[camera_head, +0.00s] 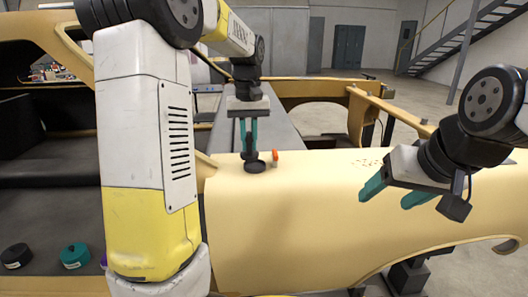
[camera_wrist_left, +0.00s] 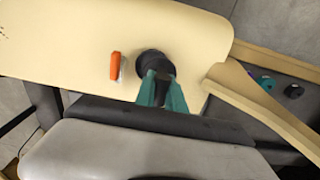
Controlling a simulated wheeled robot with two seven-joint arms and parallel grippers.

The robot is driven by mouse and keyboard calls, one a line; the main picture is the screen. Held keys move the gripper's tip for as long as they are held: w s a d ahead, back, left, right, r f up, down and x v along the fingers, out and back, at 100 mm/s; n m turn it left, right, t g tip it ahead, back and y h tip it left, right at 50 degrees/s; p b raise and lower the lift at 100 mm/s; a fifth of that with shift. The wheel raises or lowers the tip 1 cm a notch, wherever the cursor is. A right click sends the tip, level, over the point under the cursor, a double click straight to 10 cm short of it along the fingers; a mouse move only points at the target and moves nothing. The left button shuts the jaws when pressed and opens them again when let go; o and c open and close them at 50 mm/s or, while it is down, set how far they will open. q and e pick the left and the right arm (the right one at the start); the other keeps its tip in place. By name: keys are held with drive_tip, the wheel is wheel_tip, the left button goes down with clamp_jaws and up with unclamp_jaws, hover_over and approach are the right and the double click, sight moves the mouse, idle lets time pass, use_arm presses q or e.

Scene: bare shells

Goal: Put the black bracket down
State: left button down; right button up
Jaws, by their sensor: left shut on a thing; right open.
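My left gripper (camera_head: 249,140) points straight down over the pale yellow car body panel (camera_head: 310,215), near its far edge. Its teal fingers are shut on the black bracket (camera_head: 254,166), whose round dark base shows below the fingertips. In the left wrist view, the bracket (camera_wrist_left: 155,62) is a dark disc just beyond the fingers (camera_wrist_left: 162,92), which hide part of it. The base is at or very close to the panel surface; I cannot tell whether it touches. My right gripper (camera_head: 390,193) is open and empty over the right part of the panel.
A black disc (camera_head: 16,256) and a teal disc (camera_head: 75,256) lie at lower left. The panel's front middle is clear.

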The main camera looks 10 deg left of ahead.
sight(254, 153)
use_arm(q)
drive_tip(key=shift+w+d+f, duration=0.1)
drive_tip(key=shift+w+d, duration=0.25)
drive_tip(key=shift+d, duration=0.1)
drive_tip(key=shift+w+d+f, duration=0.15)
drive_tip(key=shift+f, duration=1.6)
drive_tip(key=shift+f, duration=0.1)
drive_tip(key=c, duration=1.4)
unclamp_jaws()
wheel_tip(254, 153, up, 11)
drive_tip(key=s+r+m+t+h, duration=0.1)
drive_tip(key=s+r+m+t, duration=0.15)
drive_tip(key=s, duration=0.95)
drive_tip(key=s+d+f+t, duration=0.1)
drive_tip(key=s+f, duration=0.3)
drive_tip(key=s, duration=0.2)
drive_tip(key=s+d+f+m+t+h, duration=0.1)
drive_tip(key=s+f+t, duration=0.1)
drive_tip(key=s, duration=0.4)
drive_tip(key=shift+f, duration=0.85)
